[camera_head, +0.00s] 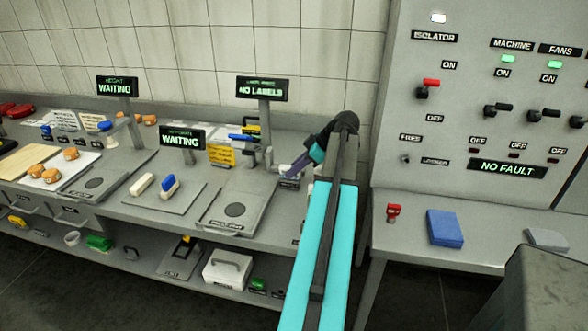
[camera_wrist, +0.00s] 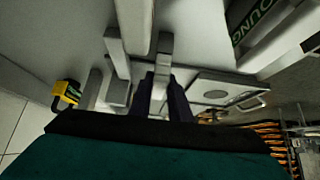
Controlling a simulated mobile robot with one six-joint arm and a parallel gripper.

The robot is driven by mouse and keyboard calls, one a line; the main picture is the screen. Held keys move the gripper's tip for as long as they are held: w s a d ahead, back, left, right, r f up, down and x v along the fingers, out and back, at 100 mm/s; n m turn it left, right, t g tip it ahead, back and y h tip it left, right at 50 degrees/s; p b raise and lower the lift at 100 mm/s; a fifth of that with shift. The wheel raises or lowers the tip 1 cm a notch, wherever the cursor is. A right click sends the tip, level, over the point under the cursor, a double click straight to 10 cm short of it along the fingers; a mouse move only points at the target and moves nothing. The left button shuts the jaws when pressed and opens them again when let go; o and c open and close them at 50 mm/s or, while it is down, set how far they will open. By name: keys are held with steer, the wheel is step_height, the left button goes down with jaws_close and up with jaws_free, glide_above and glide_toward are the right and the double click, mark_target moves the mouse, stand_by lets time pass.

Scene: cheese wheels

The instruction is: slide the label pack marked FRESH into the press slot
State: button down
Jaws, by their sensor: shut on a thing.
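My gripper (camera_head: 296,168) is at the right end of the long bench, low beside the press. In the wrist view its dark fingers (camera_wrist: 166,100) are closed around a narrow grey piece (camera_wrist: 160,88). I cannot tell whether this is the label pack or a part of the press; no FRESH marking is readable. The press's plate with a dark disc (camera_head: 235,209) lies left of my gripper. A sign (camera_head: 262,89) above it reads NO LABELS. The press slot cannot be made out; my arm and fingers cover that area.
Two signs read WAITING (camera_head: 182,139). A control panel (camera_head: 470,90) stands right, above a side table with a blue pad (camera_head: 444,228).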

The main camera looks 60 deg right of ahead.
steer(key=shift+f, duration=0.1)
steer(key=c, duration=1.6)
jaws_free()
steer(key=shift+o, duration=0.2)
steer(key=shift+s, duration=0.1)
steer(key=b+v, duration=0.2)
steer(key=v, duration=1.1)
steer(key=shift+s+r, duration=0.25)
steer(key=shift+r, duration=0.05)
